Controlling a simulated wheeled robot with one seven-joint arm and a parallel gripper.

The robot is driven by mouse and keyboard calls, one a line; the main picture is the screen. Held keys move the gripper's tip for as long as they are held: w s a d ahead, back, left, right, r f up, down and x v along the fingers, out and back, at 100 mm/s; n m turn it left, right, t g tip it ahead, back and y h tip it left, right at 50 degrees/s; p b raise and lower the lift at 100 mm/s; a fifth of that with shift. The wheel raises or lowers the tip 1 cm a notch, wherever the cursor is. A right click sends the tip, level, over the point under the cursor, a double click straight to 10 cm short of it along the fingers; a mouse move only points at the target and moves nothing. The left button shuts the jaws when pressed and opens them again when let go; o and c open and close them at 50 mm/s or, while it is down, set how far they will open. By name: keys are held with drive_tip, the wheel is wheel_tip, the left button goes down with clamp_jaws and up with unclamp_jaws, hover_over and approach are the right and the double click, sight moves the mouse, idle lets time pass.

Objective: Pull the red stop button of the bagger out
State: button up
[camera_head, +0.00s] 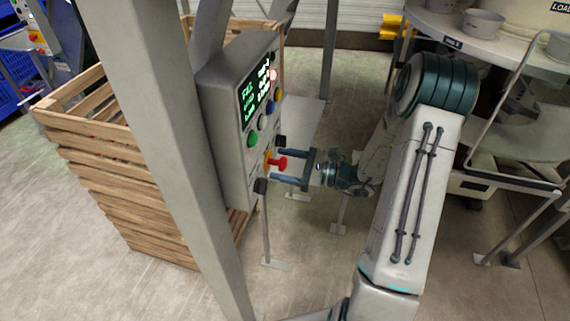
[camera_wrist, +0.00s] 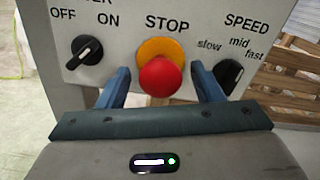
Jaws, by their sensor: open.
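The red stop button (camera_head: 277,163) sticks out from the lower part of the grey control panel (camera_head: 238,180). In the wrist view the red button (camera_wrist: 160,78) sits in front of a yellow disc (camera_wrist: 160,50) under the word STOP. My gripper (camera_head: 277,166) is open, with one finger on each side of the button. In the wrist view a gap shows between each blue finger and the button. The finger tips reach close to the panel face; I cannot tell whether they touch it.
A black OFF/ON knob (camera_wrist: 87,50) is left of the button and a black SPEED knob (camera_wrist: 229,74) is right of it, close to my fingers. A grey post (camera_head: 165,150) stands in front of a wooden crate (camera_head: 130,185). Coloured buttons sit higher on the panel.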

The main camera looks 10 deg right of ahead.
drive_tip(key=b+v, duration=0.3)
drive_tip(key=v, duration=1.1)
drive_tip(key=shift+b, duration=0.3)
drive_tip(key=s+a+r+n+g+h, duration=0.3)
drive_tip(key=s+a+n+g+h, duration=0.2)
drive_tip(key=s+a+n+g, duration=0.55)
drive_tip(key=s+r+n+t+h, duration=0.5)
drive_tip(key=n+h, duration=0.5)
drive_tip(key=shift+a+r+h, duration=0.3)
drive_tip(key=shift+r+h, duration=0.05)
drive_tip(key=shift+h, duration=0.05)
